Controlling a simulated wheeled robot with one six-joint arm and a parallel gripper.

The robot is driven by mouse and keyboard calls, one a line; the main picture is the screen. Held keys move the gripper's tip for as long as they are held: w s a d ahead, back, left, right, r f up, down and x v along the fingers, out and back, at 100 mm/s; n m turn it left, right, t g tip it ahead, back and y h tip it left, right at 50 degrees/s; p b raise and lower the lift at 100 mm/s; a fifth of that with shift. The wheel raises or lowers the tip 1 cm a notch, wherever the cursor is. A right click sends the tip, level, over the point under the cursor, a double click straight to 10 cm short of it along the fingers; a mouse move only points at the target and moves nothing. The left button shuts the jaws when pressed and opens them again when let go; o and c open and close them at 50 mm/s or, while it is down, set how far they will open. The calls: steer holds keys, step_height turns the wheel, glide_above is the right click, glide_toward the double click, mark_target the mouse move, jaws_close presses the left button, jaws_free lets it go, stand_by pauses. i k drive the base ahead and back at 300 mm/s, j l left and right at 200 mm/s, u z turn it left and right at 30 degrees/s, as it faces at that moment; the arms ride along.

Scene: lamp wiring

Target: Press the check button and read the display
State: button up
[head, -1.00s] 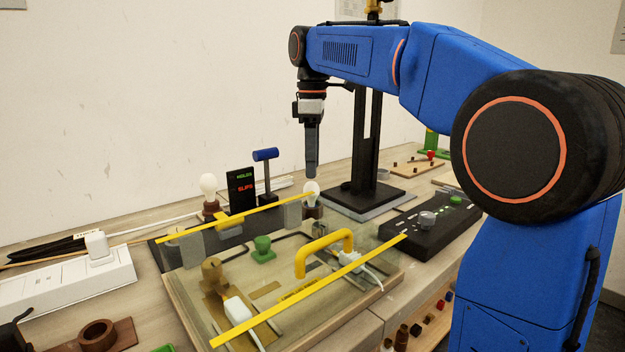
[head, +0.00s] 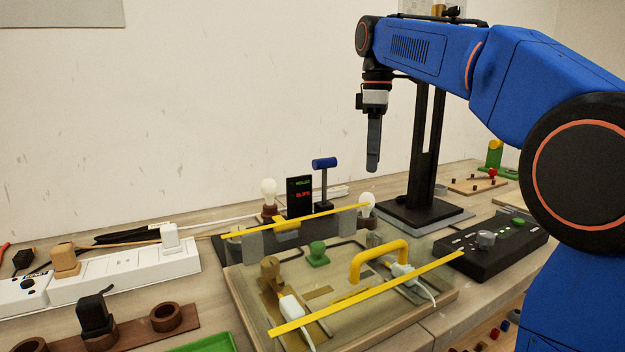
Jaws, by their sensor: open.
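A small black display (head: 300,197) stands upright at the back of the bench, with a green line of text above a red one; the earlier, nearer view reads like HOLDS and SLIPS. A black control box (head: 493,240) at the right carries a grey knob (head: 486,238) and a green button (head: 517,222). A green knob-like piece (head: 317,254) sits on the wooden lamp board (head: 350,318). I cannot tell which green piece is the check button. My gripper (head: 373,160) is open, points down and hangs empty above the back of the bench, apart from both; its fingers overlap side-on.
A clear cover with yellow edge strips and a yellow handle (head: 378,258) lies over the board. Two bulbs (head: 268,189), a blue-topped post (head: 324,165) and a black column (head: 425,150) stand behind. A white power strip (head: 125,265) lies left.

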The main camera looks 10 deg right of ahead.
mark_target(518, 221)
steer(key=k, duration=0.95)
